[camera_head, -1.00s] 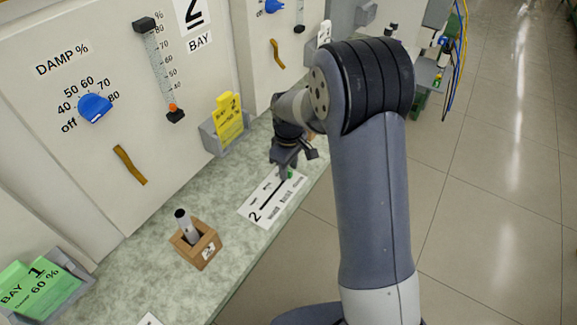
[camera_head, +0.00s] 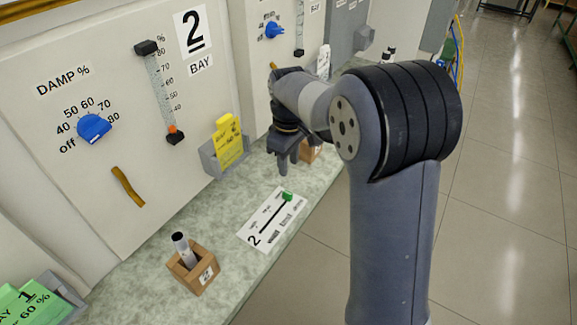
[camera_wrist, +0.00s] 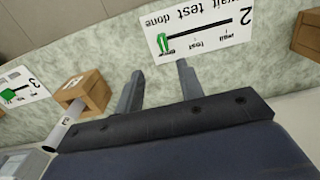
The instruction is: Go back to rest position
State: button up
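My gripper (camera_head: 288,163) hangs above the counter beyond the bay 2 label card. In the wrist view its two fingers (camera_wrist: 158,90) stand apart with nothing between them, so it is open and empty. The white card marked 2 (camera_head: 270,222) lies on the counter with a green marker (camera_head: 287,197) at the far end of its black line. The card also shows in the wrist view (camera_wrist: 215,42), upside down, just past the fingertips.
A wooden block marked 2 (camera_head: 207,272) holds a grey rod (camera_head: 182,248) on the counter (camera_head: 150,290). Another wooden block (camera_head: 309,152) sits behind my gripper. Open floor lies right.

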aim_at(287, 192)
jog(key=shift+f, duration=0.1)
notch_tip(287, 192, down, 10)
jog(key=shift+s+f+p, duration=0.1)
jog(key=shift+p, duration=0.45)
jog(key=shift+s+a+f, duration=0.1)
jog(key=shift+a+f, duration=0.1)
jog(key=shift+f, duration=0.05)
jog(key=shift+s+a, duration=0.3)
jog(key=shift+s, duration=0.05)
jog(key=shift+r, duration=0.15)
